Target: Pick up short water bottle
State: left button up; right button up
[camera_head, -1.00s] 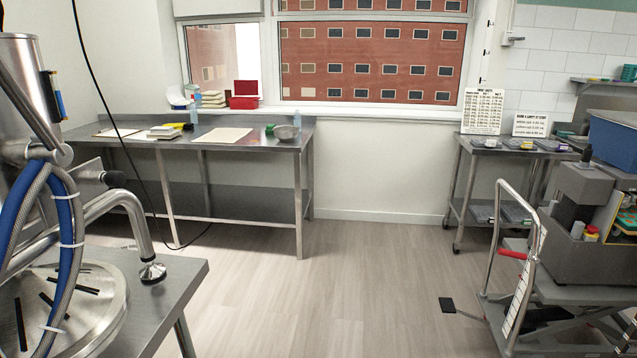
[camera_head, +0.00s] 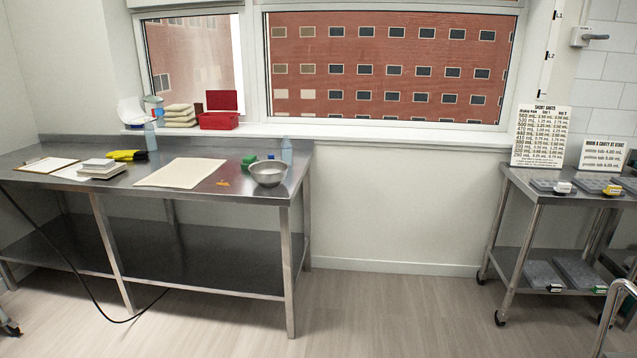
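One bottle (camera_head: 150,137) is at the back, left of the red box. Neither of my grippers is in view.
A beige sheet (camera_head: 181,173), stacked books (camera_head: 102,168), a yellow item (camera_head: 125,155) and a clipboard (camera_head: 47,165) lie on the table. A red box (camera_head: 219,118) sits on the sill. Floor (camera_head: 400,315) before the table is clear. A wheeled table (camera_head: 521,189) stands right.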

aim_at(285, 146)
jog(key=i+u, duration=0.15)
jog(key=i, duration=0.5)
jog(key=i+l+u, duration=0.15)
jog(key=i, duration=0.45)
jog(key=i+l+u, duration=0.1)
jog(key=u, duration=0.4)
